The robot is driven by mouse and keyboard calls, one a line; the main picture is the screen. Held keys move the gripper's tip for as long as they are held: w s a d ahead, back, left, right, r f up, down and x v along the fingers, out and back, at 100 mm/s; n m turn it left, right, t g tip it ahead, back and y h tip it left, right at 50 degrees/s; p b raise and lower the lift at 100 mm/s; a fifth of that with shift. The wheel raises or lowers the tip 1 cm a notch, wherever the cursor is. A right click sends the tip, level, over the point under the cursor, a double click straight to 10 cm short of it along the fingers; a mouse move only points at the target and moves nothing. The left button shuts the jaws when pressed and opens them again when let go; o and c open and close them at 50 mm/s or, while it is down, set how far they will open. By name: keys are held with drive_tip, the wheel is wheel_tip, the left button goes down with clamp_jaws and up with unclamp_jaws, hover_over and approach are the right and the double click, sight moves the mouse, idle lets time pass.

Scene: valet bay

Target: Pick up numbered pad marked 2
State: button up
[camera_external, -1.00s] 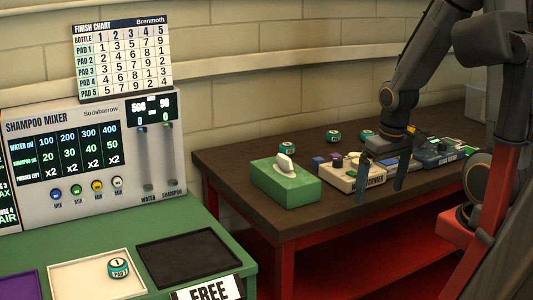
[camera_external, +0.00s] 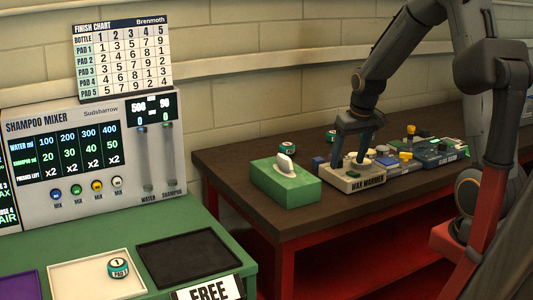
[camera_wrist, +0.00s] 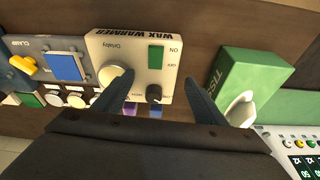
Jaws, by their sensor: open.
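Small teal pads with white tops stand at the back of the dark table: one (camera_external: 288,150) behind the green box and one (camera_external: 333,136) further right. Their numbers are too small to read, so I cannot tell which is pad 2. A teal pad marked 1 (camera_external: 118,268) sits in the white tray at the front left. My gripper (camera_external: 350,161) is open and empty, pointing down over the wax warmer (camera_external: 354,179). In the wrist view my open fingers (camera_wrist: 158,88) straddle part of the warmer (camera_wrist: 133,46); no numbered pad is recognisable there.
A green tissue box (camera_external: 286,184) stands left of the warmer, and it shows at right in the wrist view (camera_wrist: 245,75). More devices (camera_external: 438,152) line the table to the right. A black tray (camera_external: 188,256) on the green counter is empty.

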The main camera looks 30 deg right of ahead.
drive_tip(key=shift+m+t, duration=0.4)
drive_tip(key=shift+t, duration=0.3)
drive_tip(key=w+d+b, duration=0.1)
drive_tip(key=w+d, duration=0.1)
drive_tip(key=w, duration=0.3)
drive_tip(key=w+d, duration=0.3)
drive_tip(key=w, duration=0.2)
drive_tip(key=w+d+b, duration=0.1)
drive_tip(key=w+d, duration=0.1)
drive_tip(key=w, duration=0.2)
drive_tip(key=shift+w+d+f+b, duration=0.1)
drive_tip(key=shift+w+d+b, duration=0.2)
drive_tip(key=shift+w+d, duration=0.1)
drive_tip(key=t+h+b, duration=0.1)
drive_tip(key=t+b, duration=0.1)
drive_tip(key=b, duration=0.1)
approach(334, 133)
drive_tip(key=x, duration=0.2)
drive_tip(key=shift+m, duration=0.3)
drive_tip(key=shift+p+x, duration=1.1)
drive_tip(key=shift+x, duration=2.5)
drive_tip(key=shift+d, duration=0.15)
drive_tip(key=c, duration=1.1)
